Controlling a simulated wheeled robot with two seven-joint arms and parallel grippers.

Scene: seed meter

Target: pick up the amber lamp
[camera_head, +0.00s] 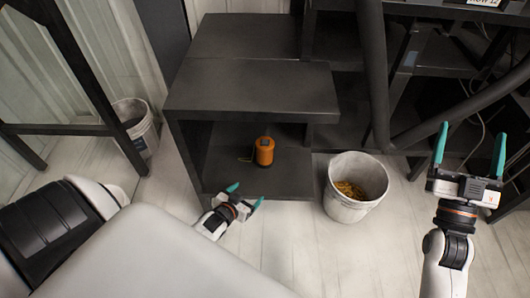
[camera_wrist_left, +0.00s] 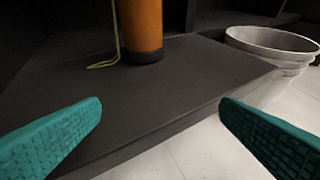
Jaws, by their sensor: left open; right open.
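The amber lamp (camera_head: 264,151) is an orange cylinder with a dark base, standing upright on the lower dark shelf (camera_head: 230,172). In the left wrist view the lamp (camera_wrist_left: 141,28) is at the top, with its upper part cut off. A yellow cord or loop (camera_wrist_left: 106,62) lies beside it. My left gripper (camera_head: 245,195) is open and empty at the shelf's front edge, in front of the lamp and apart from it. Its teal fingers spread wide at the bottom of the left wrist view. My right gripper (camera_head: 466,152) is open and empty at the far right.
A dark upper shelf (camera_head: 250,90) overhangs the space behind the lamp. A white bucket (camera_head: 347,209) with yellowish contents stands right of the shelf; its rim also shows in the left wrist view (camera_wrist_left: 270,43). Another bucket (camera_head: 138,135) stands at left. Dark posts and a thick pipe rise at right.

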